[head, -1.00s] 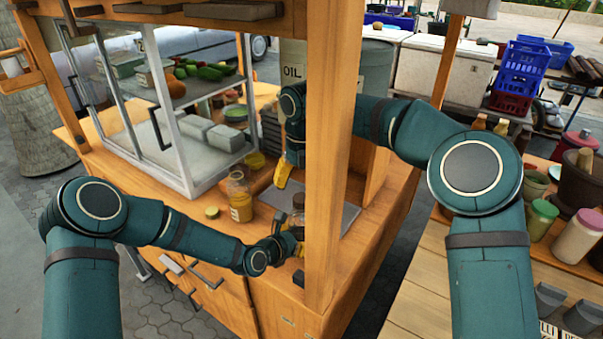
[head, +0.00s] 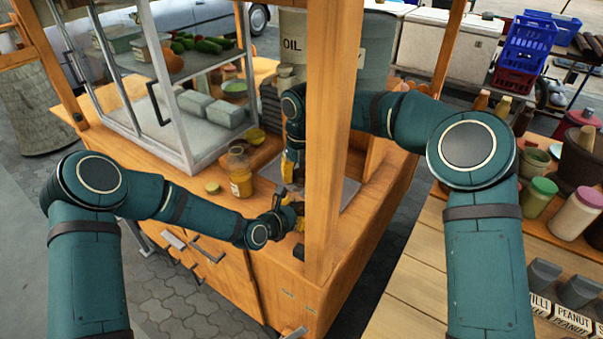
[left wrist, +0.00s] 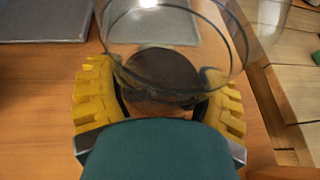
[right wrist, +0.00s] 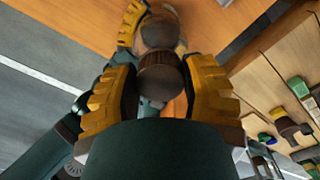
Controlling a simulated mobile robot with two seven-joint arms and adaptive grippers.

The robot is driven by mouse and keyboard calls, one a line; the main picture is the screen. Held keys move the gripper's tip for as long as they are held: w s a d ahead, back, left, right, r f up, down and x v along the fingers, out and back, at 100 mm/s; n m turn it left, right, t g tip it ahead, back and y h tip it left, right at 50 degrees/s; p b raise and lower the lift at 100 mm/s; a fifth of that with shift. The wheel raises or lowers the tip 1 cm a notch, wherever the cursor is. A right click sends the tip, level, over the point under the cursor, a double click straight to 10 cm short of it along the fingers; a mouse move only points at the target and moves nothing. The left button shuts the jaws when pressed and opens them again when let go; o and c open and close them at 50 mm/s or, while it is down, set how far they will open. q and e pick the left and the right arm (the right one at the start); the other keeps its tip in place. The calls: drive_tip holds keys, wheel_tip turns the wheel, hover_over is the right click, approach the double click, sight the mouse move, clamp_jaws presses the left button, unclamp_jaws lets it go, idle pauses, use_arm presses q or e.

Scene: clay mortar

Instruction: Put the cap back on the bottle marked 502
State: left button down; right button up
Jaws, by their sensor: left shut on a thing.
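My left gripper (head: 288,215) is low over the cart counter, partly behind the wooden post. In the left wrist view its yellow fingers are shut on a clear glass bottle (left wrist: 180,35) with a dark round area inside. My right gripper (head: 290,170) points down just above it. In the right wrist view its fingers are closed around a brown round cap (right wrist: 158,78). The bottle, with a left finger beside it, shows just beyond the cap. I cannot tell whether cap and bottle touch. No 502 mark is readable.
An open glass jar with yellow contents (head: 240,178) stands on the counter left of my grippers, with a small yellowish lid (head: 212,188) beside it. The wooden post (head: 335,130) stands close on the right. A glass display case (head: 170,100) is behind left.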

clamp_jaws()
drive_tip(key=m, duration=0.6)
drive_tip(key=shift+m, duration=0.3)
drive_tip(key=o, duration=1)
unclamp_jaws()
drive_tip(key=shift+o, duration=0.2)
drive_tip(key=shift+r, duration=2.3)
